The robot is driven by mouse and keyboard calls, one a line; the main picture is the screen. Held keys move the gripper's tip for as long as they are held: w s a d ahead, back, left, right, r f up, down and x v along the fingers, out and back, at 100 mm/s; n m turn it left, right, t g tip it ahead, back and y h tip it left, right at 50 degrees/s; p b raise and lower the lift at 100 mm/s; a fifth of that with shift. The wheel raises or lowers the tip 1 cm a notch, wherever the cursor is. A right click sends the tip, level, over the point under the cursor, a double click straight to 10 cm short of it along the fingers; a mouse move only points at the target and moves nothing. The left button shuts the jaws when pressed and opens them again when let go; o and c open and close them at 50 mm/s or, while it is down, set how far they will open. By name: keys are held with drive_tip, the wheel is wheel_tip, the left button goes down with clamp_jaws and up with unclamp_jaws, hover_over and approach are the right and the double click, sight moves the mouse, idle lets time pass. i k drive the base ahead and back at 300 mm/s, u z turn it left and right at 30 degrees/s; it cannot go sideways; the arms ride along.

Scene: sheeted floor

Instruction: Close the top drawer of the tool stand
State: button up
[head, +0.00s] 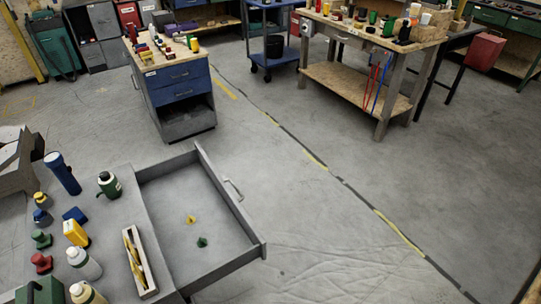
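The grey tool stand (112,222) fills the lower left of the head view, seen from above. Its top drawer (165,240) is pulled far out to the right and stands open. The drawer's front panel (225,203) carries a bar handle (234,189) on its outer face. A small yellow piece (190,219) and a small green piece (202,242) lie on the drawer's floor. Nothing touches the handle. My gripper is not in view. The stand's lower front is hidden.
On the stand's top are a blue flashlight (62,174), a green mug (109,185), several bottles and a narrow wooden tray (147,283). A blue-drawer cabinet (178,92) and a wooden workbench (345,88) stand farther back. The floor right of the drawer is clear.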

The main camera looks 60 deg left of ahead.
sight(175, 188)
drive_tip(key=u, duration=1.15)
drive_tip(key=i, duration=2.15)
drive_tip(key=u, duration=3.15)
drive_tip(key=k, duration=0.5)
drive_tip(key=u, duration=0.25)
drive_tip(key=i, duration=1)
drive_tip(key=z, duration=0.25)
